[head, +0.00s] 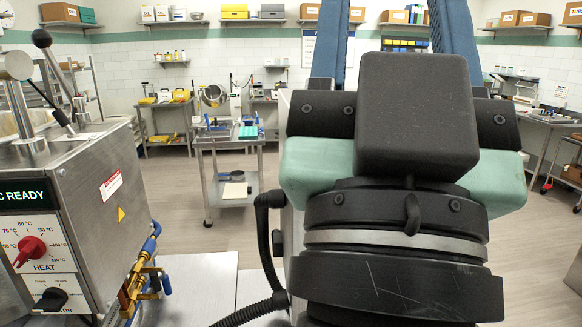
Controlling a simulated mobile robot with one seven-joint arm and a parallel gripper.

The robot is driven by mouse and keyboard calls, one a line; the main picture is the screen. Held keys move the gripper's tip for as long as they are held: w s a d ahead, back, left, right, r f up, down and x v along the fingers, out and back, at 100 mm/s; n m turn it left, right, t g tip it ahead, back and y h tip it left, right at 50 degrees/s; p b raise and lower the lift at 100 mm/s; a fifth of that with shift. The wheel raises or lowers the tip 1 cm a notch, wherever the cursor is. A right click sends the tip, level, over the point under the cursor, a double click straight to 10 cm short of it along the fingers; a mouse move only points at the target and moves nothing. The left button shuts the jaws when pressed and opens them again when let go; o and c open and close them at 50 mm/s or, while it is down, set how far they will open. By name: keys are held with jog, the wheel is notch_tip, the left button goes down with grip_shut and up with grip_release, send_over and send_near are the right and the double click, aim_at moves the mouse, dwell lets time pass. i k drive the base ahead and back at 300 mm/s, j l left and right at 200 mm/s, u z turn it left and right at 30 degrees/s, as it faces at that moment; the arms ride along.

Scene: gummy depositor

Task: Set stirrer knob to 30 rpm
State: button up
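The stirrer knob (50,300) is a black bar-shaped knob at the lower left in the head view. It sits on a white dial plate low on the front of the steel depositor (95,190), above a partly cut-off label ending in "TIR". Its grip looks tilted, with the right end higher. Its scale print is too small to read, so I cannot tell the setting. My gripper (388,30) fills the right centre, well right of the knob and apart from it. Its two blue fingers point upward and stand apart, background showing between them; their tips are beyond the top edge.
A red heat knob (30,250) sits just above the stirrer knob, below a display (25,194) reading "C READY". Brass and blue piping (145,275) juts from the depositor's right side. A steel cart (228,160) stands behind, with open floor around it.

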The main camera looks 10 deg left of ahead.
aim_at(53, 299)
jog(key=u, duration=0.4)
jog(key=i+u, duration=0.15)
jog(key=u, duration=0.65)
jog(key=i+u, duration=0.1)
jog(key=u, duration=0.3)
